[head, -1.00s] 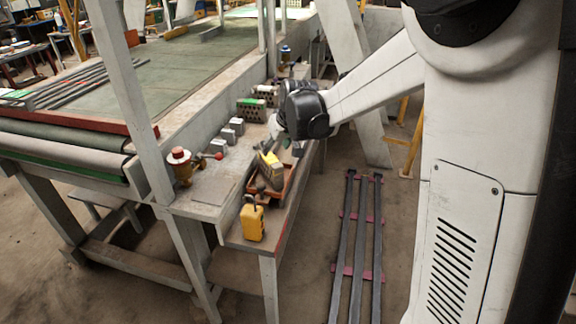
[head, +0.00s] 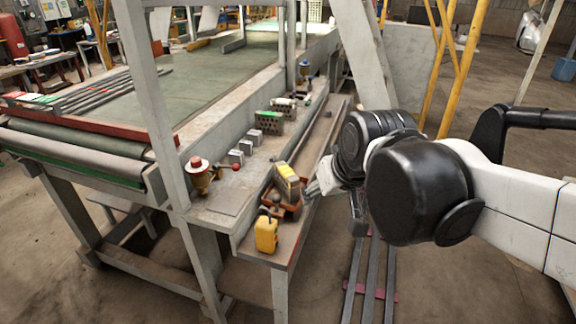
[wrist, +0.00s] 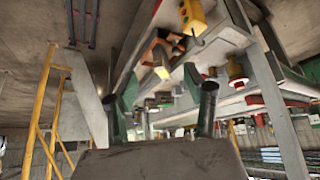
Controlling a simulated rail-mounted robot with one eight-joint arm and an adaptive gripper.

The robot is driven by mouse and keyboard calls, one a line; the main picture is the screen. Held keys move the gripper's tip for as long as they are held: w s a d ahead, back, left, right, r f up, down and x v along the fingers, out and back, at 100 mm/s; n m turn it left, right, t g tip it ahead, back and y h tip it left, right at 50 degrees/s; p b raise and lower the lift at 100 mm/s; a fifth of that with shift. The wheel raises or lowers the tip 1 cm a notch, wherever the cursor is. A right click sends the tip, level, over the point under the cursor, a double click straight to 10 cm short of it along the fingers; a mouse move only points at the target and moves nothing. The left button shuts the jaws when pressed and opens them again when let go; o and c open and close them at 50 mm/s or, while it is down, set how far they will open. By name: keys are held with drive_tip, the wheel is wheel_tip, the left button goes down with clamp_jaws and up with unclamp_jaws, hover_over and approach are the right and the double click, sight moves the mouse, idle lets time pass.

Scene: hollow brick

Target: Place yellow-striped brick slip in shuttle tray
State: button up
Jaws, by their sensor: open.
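The yellow-striped brick slip (head: 287,180) is a grey block with a yellow band. It stands tilted at the reddish-brown shuttle tray (head: 293,213) on the bench ledge; I cannot tell if it rests fully inside. In the wrist view, a pale yellow face of the slip (wrist: 161,72) shows beside the orange-brown tray (wrist: 150,46). My gripper (head: 322,186) is just right of the slip in the head view, partly hidden by my wrist. In the wrist view my gripper (wrist: 155,92) has its fingers spread apart, with nothing held between them.
A yellow box-shaped device (head: 266,234) stands at the ledge's near end. A red-capped brass fitting (head: 199,176), several small grey blocks (head: 246,147) and a perforated brick (head: 270,122) line the bench. Dark bars (head: 372,270) lie on the floor to the right.

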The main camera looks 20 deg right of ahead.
drive_tip(key=s+f, duration=0.2)
drive_tip(key=s, duration=0.6)
drive_tip(key=shift+s+f+m, duration=0.2)
drive_tip(key=shift+f+m, duration=0.05)
drive_tip(key=shift+m, duration=0.05)
drive_tip(key=shift+c, duration=0.5)
